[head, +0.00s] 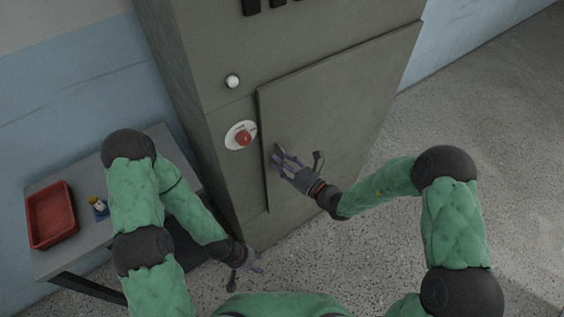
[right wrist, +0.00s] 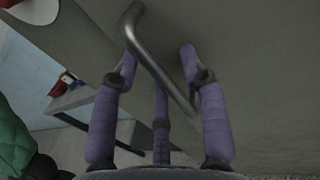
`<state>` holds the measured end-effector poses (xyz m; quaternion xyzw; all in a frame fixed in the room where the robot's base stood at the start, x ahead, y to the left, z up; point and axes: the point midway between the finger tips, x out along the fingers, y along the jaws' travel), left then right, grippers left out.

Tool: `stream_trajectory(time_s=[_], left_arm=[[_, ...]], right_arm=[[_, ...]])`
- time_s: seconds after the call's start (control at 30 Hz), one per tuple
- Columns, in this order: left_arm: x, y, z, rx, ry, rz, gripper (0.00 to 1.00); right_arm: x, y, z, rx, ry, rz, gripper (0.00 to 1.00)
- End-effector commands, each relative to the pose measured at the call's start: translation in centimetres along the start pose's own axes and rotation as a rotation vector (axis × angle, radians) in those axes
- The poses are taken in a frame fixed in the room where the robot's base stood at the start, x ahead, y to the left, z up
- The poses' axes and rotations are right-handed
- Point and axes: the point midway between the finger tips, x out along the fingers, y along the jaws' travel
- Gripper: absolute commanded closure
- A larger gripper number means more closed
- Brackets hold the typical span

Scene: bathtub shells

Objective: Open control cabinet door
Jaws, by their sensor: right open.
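The grey control cabinet (head: 220,120) stands in the middle of the head view. Its door (head: 335,100) looks shut, lying against the cabinet front. My right gripper (head: 283,158) is at the door's left side, in front of the handle, which I cannot make out clearly in the head view. In the right wrist view the metal handle (right wrist: 158,55) runs diagonally between the spread purple fingers of the right gripper (right wrist: 160,75). The fingers are open around it; I cannot tell whether they touch it. My left gripper (head: 246,275) hangs low near the cabinet's base, away from the door; its opening is unclear.
A red emergency button (head: 243,138) and a white knob (head: 232,81) are on the cabinet front, left of the door. A grey table (head: 60,262) at left holds a red tray (head: 50,215) and a small figure (head: 98,207). The floor at right is clear.

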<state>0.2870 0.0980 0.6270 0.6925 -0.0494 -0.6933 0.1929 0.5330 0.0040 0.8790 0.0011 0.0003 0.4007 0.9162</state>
Motion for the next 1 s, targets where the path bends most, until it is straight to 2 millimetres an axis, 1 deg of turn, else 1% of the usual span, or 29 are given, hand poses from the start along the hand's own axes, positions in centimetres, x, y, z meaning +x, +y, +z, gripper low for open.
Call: stream_trajectory(time_s=[0.07,0.1,0.17,0.2,0.23,0.47,0.57,0.67,0.77,0.87,1.0], left_arm=[[0.0,0.0,0.0,0.000,0.000,0.000,0.60],[0.0,0.0,0.0,0.000,0.000,0.000,0.60],[0.0,0.0,0.0,0.000,0.000,0.000,0.60],[0.0,0.0,0.0,0.000,0.000,0.000,0.60],[0.0,0.0,0.0,0.000,0.000,0.000,0.60],[0.0,0.0,0.0,0.000,0.000,0.000,0.60],[-0.1,0.0,0.0,0.000,0.000,0.000,0.60],[-0.2,0.1,0.0,0.000,0.000,0.000,0.60],[-0.4,0.1,0.0,0.000,0.000,0.000,0.60],[-0.6,0.2,0.0,0.000,0.000,0.000,0.60],[-1.1,0.4,0.0,0.000,0.000,0.000,0.60]], right_arm=[[0.0,0.0,0.0,0.000,0.000,0.000,0.56],[0.0,0.0,0.0,0.000,0.000,0.000,0.68],[0.0,0.0,0.0,0.000,0.000,0.000,0.85],[0.0,0.0,0.0,0.000,0.000,0.000,0.96],[0.0,0.0,0.0,0.000,0.000,0.000,1.00],[-0.1,0.0,0.0,0.000,0.001,0.001,1.00],[-0.5,0.0,0.0,0.001,0.002,0.004,1.00],[-1.3,0.1,-0.1,0.003,0.003,0.015,1.00],[-2.7,0.1,0.0,0.002,0.003,0.035,1.00],[-4.6,0.2,0.0,0.003,0.004,0.063,1.00],[-8.1,0.2,0.0,0.003,0.004,0.115,1.00]])
